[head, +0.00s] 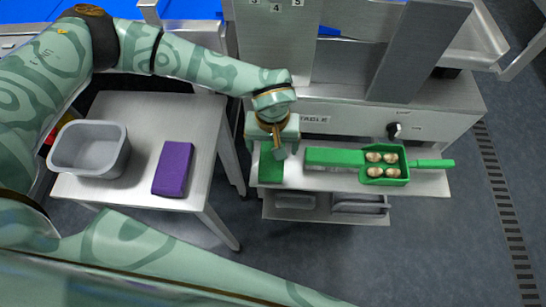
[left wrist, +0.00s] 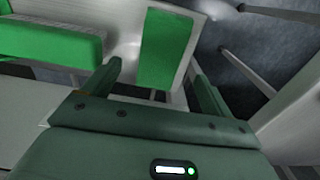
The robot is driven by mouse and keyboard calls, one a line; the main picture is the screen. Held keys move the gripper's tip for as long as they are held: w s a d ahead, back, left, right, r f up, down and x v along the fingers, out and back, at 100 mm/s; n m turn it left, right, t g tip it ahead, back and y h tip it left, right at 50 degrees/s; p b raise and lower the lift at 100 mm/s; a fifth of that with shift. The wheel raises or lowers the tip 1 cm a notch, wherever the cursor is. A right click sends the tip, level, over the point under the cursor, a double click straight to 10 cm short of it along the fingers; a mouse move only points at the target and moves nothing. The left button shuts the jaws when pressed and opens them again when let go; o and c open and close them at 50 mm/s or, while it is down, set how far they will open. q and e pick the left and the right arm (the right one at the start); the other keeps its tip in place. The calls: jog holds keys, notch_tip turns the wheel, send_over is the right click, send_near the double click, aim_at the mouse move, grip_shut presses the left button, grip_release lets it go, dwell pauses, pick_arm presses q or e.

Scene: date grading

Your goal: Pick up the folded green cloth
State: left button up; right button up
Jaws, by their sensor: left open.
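The folded green cloth (head: 270,170) lies flat at the left end of the steel shelf along the front of the machine. In the left wrist view the cloth (left wrist: 166,45) shows beyond and between the two fingers, and its near end is close to the fingertips. My left gripper (head: 277,151) is over the back part of the cloth and hides some of it. In the left wrist view the left gripper (left wrist: 156,76) is open, with nothing between its fingers. I cannot tell its exact height above the cloth. My right gripper is out of view.
Right of the cloth on the shelf lie a green block (head: 330,157) and a green handled tray (head: 397,182) with several round brown items. A small table at left holds a grey bin (head: 90,170) and a purple folded cloth (head: 173,168). The machine's front (head: 350,118) rises behind the shelf.

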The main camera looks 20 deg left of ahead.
aim_at(272, 160)
pick_arm(q)
jog(key=shift+f, duration=0.55)
jog(key=f+b, duration=0.2)
jog(key=f, duration=0.1)
jog(key=f+b, duration=0.1)
jog(key=f, duration=0.1)
jog(key=shift+s, duration=0.25)
jog(key=shift+r, duration=0.15)
jog(key=c, duration=1.1)
